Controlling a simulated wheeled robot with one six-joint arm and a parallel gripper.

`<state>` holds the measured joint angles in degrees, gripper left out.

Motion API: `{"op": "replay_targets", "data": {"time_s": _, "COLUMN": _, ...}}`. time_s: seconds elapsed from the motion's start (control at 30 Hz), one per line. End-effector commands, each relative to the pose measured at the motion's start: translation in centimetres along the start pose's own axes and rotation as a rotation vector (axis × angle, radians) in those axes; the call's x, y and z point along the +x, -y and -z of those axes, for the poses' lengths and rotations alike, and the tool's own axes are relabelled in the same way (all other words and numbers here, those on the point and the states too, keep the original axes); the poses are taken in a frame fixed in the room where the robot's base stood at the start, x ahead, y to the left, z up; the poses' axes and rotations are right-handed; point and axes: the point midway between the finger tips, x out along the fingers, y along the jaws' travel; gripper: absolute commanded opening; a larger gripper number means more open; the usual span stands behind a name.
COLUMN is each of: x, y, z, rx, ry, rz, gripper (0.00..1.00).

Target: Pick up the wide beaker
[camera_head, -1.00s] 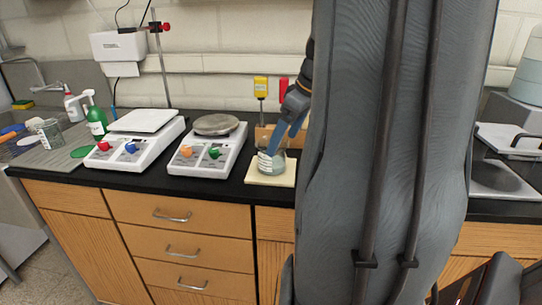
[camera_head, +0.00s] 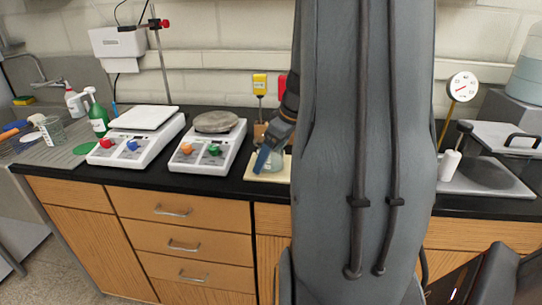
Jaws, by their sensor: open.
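A clear glass beaker (camera_head: 276,163) stands on a pale yellow pad (camera_head: 253,176) on the black counter, partly covered by my gripper. It looks like the wide beaker. My gripper (camera_head: 264,160) has blue fingers and is open. It points down at the beaker; one finger overlaps the beaker's left side in the picture. The other finger is not clear, and I cannot tell if anything touches. A second clear beaker (camera_head: 52,131) stands at the far left by the sink.
Two hot plates or stirrers, one with a white top (camera_head: 145,118) and one with a round grey top (camera_head: 216,122), stand left of the pad. A green spray bottle (camera_head: 98,119) is farther left. A dial thermometer (camera_head: 462,87) and a grey plate are at right. My arm hides the middle.

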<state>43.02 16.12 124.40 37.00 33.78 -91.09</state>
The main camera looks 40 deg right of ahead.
Motion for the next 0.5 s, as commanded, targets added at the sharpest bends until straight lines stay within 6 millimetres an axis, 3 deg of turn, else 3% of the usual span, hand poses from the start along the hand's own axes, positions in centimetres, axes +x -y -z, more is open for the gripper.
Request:
{"op": "replay_targets", "data": {"time_s": 0.07, "x": -0.01, "y": 0.0, "z": 0.0, "rx": 0.0, "ry": 0.0, "rz": 0.0, "gripper": 0.85}}
{"op": "replay_targets", "data": {"time_s": 0.3, "x": -0.03, "y": 0.0, "z": -0.01, "rx": 0.0, "ry": 0.0, "rz": 0.0, "gripper": 0.48}}
{"op": "replay_targets", "data": {"time_s": 0.5, "x": -0.05, "y": -0.01, "z": 0.01, "rx": 0.0, "ry": 0.0, "rz": 0.0, "gripper": 0.47}}
